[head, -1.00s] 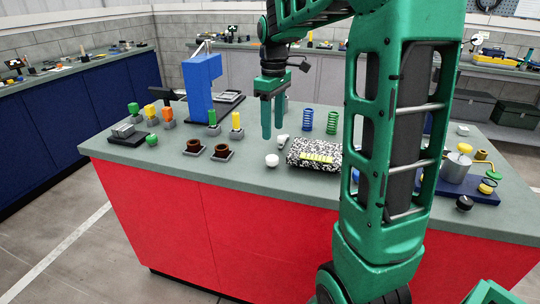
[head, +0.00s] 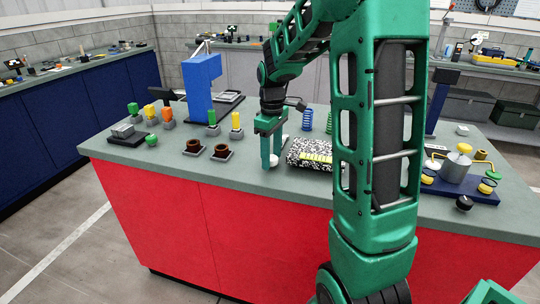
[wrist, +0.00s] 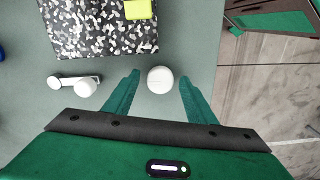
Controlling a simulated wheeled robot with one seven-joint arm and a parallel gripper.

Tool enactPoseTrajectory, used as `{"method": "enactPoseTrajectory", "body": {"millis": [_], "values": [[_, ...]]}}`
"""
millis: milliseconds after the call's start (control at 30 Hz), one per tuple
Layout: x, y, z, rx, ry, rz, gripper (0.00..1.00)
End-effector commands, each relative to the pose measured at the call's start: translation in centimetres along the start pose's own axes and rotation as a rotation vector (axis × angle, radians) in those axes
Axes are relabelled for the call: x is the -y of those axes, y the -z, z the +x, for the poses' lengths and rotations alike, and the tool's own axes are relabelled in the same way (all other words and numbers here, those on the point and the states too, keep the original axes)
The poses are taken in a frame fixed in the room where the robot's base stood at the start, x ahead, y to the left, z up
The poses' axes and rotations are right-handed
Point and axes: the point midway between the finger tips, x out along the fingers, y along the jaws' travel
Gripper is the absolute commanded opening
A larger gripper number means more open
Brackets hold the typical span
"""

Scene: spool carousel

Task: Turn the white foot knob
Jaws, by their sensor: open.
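A white round knob (wrist: 160,79) sits on the grey-green counter top in the wrist view, between the tips of my two fingers with a gap on each side. In the head view my gripper (head: 271,163) points down at the counter, and the white knob (head: 273,161) is partly hidden by the fingers. My gripper is open and does not hold anything. How high the fingertips are above the counter is hard to tell.
A black-and-white speckled block (wrist: 95,28) with a yellow patch lies close by, with a small white-ended part (wrist: 75,84) beside it. Two brown cups (head: 221,152) stand to the left. The counter's front edge is near the knob.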

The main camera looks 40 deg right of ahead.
Motion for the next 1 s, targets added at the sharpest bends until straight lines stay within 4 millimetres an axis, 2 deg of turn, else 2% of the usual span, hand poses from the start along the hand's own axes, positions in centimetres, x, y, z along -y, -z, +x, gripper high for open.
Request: {"method": "enactPoseTrajectory", "body": {"millis": [167,300,333,667,1000], "values": [[0.0,0.0,-0.02,0.0,0.0,0.0,0.49],[-0.01,0.01,-0.03,0.0,0.0,0.0,0.15],[-0.01,0.01,-0.03,0.0,0.0,0.0,0.1],[-0.06,0.03,-0.06,-0.001,-0.001,0.034,0.1],[-0.1,0.07,-0.1,-0.002,-0.002,0.247,0.1]]}}
